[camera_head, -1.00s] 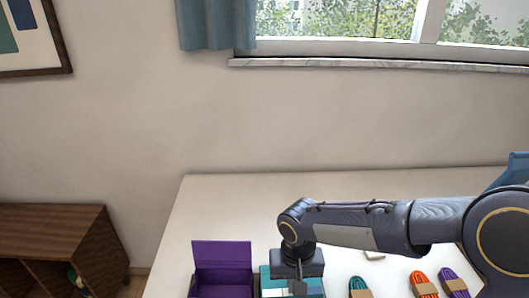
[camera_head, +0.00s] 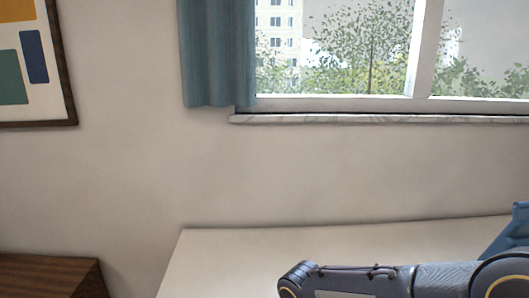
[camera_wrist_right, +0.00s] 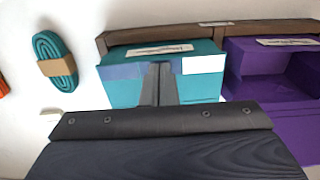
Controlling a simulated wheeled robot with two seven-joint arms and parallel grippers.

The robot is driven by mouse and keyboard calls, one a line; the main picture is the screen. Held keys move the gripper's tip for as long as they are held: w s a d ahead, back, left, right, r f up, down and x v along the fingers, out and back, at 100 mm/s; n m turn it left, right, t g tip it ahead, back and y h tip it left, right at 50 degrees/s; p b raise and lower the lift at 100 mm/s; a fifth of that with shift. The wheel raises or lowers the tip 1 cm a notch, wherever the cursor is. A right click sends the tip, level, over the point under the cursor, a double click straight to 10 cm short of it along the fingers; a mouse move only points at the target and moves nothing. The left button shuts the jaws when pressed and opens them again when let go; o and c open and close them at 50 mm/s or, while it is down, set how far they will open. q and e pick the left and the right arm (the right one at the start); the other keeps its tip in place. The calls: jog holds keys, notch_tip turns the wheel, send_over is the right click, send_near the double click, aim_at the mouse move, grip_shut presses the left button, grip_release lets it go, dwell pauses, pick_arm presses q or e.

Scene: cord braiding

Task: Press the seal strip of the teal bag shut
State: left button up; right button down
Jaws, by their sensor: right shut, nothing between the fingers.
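The teal bag (camera_wrist_right: 205,88) shows in the right wrist view, in front of a brown rail with a pale label. A bluish band crosses its upper front, with a white patch (camera_wrist_right: 204,65) at the right end. I cannot tell whether its seal strip is pressed shut. My right gripper (camera_wrist_right: 157,80) is shut and empty, its fingertips over the middle of the bluish band. I cannot tell if they touch it. The gripper body hides the bag's lower part. The bag and both grippers are out of the head view.
An open purple box (camera_wrist_right: 270,75) stands right of the teal bag. In the head view, the table's back part (camera_head: 230,260) is bare beneath the window.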

jog(key=shift+r, duration=0.1)
jog(key=shift+r+p, duration=0.45)
jog(key=shift+r, duration=0.05)
jog(key=shift+s+a, duration=0.15)
jog(key=shift+a, duration=2.25)
jog(key=shift+f+b, duration=0.7)
jog(key=shift+b, duration=0.05)
jog(key=shift+r, duration=0.1)
notch_tip(320, 180, up, 8)
jog(key=p, duration=0.6)
